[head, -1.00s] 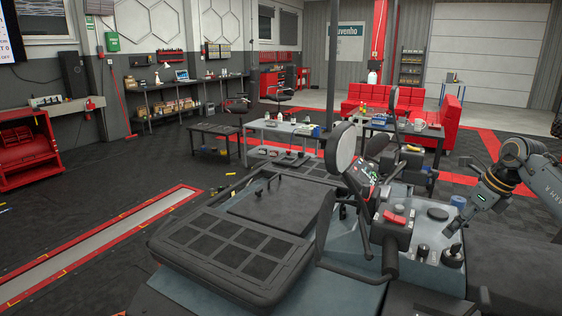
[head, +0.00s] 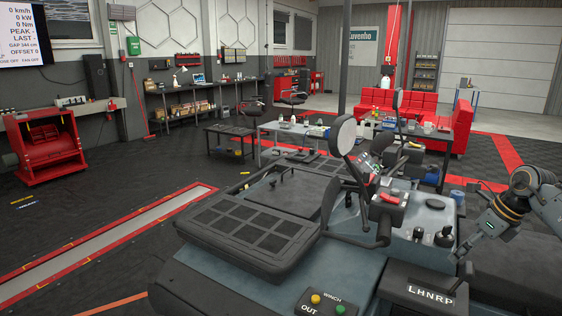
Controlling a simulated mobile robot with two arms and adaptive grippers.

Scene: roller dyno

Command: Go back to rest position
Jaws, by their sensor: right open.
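My right gripper (head: 462,262) is at the right of the head view, at the end of my arm that comes in from the right. It hangs beside the dark grey vehicle's control console (head: 425,222), with its fingers pointing down and to the left. Its fingers are small and dark, and I see nothing held between them. The console carries a red switch (head: 391,197), black knobs and a lever. My left gripper is not in the head view.
The vehicle (head: 350,268) fills the lower middle, with a round mirror (head: 342,135) on a stalk and a winch panel (head: 327,303). Tables (head: 290,132) and a red sofa (head: 390,100) stand behind. The dark floor at left is open around a red-edged floor strip (head: 110,250).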

